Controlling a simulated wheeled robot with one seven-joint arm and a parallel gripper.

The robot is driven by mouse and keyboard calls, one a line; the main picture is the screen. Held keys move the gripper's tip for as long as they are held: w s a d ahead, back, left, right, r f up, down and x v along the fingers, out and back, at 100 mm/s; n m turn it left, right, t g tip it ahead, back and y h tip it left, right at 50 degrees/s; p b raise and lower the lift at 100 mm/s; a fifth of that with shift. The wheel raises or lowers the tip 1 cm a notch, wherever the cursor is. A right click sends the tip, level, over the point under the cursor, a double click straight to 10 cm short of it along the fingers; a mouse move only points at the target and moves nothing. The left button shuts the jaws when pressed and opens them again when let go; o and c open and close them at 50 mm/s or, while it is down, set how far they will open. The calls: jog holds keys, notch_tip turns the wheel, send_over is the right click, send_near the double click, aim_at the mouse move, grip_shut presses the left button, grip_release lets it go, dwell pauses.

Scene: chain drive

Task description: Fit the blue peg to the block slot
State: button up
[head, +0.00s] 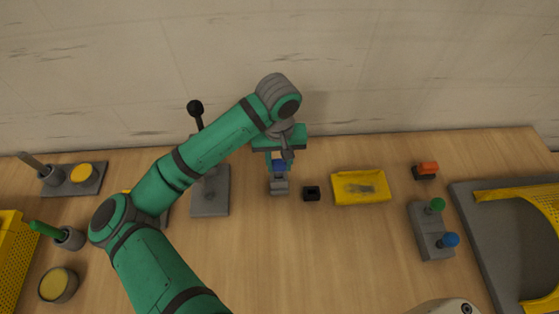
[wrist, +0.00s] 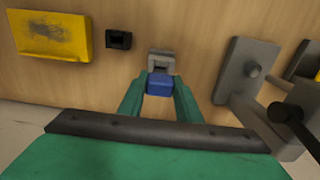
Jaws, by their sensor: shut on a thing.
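My gripper (wrist: 159,92) is shut on the blue peg (wrist: 159,84), which sits between its two green fingers. In the head view my gripper (head: 278,158) points down at the table, with a little of the blue peg (head: 279,166) showing. A small grey block (wrist: 162,55) with a dark opening lies just beyond the peg in the wrist view; it also shows below my gripper in the head view (head: 279,187). I cannot tell whether peg and grey block touch. The peg's far end is hidden.
A small black block (head: 311,193) with a square opening and a yellow tray (head: 361,187) stand to the right. A grey lever base (head: 210,195) with an upright black knob (head: 195,107) stands close on the left. The table in front is clear.

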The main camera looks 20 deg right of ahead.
jog(key=shift+f, duration=0.1)
jog(key=shift+d, duration=0.1)
jog(key=shift+a+r, duration=0.2)
jog(key=shift+r, duration=0.25)
jog(key=shift+d, duration=0.1)
jog(key=shift+w, duration=0.1)
dwell(1.1)
jog(key=shift+a, duration=0.25)
